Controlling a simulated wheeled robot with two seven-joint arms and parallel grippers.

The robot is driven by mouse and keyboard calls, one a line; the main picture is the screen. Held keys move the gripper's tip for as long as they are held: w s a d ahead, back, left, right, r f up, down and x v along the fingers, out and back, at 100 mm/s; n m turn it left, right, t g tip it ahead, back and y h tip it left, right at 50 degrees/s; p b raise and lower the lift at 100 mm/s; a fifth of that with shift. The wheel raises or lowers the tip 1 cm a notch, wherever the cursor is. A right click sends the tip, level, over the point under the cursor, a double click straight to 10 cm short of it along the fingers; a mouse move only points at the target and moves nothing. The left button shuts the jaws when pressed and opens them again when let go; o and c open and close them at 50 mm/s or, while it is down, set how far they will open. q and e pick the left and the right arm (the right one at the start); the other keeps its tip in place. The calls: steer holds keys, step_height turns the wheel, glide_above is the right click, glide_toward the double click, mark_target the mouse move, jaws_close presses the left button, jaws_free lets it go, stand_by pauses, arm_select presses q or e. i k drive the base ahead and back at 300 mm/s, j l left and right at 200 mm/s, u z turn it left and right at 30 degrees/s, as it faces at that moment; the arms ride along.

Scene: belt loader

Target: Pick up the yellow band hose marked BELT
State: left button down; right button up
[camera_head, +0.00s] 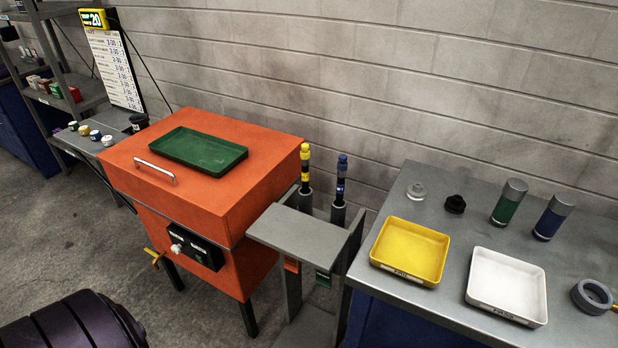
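A hose with a yellow band (305,162) stands upright in a dark holder tube at the right side of the orange cabinet. Its top is yellow and black; any marking on it is too small to read. A similar hose with a blue band (341,176) stands upright in a second tube just to its right. The lower parts of both are hidden in the tubes. Neither of my grippers shows in this view.
The orange cabinet (220,205) carries a green tray (198,150). A grey stand (297,232) is in front of the hoses. The grey bench (400,205) at right holds a yellow tray (440,238), a white tray (507,285), green and blue cylinders and a grey ring.

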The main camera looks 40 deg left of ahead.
mark_target(304, 164)
steer(key=j+u, duration=0.25)
steer(key=u, duration=0.15)
steer(key=j+u, duration=0.25)
steer(key=u, duration=0.2)
steer(key=i+j+u, duration=0.15)
steer(key=u, duration=0.25)
steer(key=j, duration=0.1)
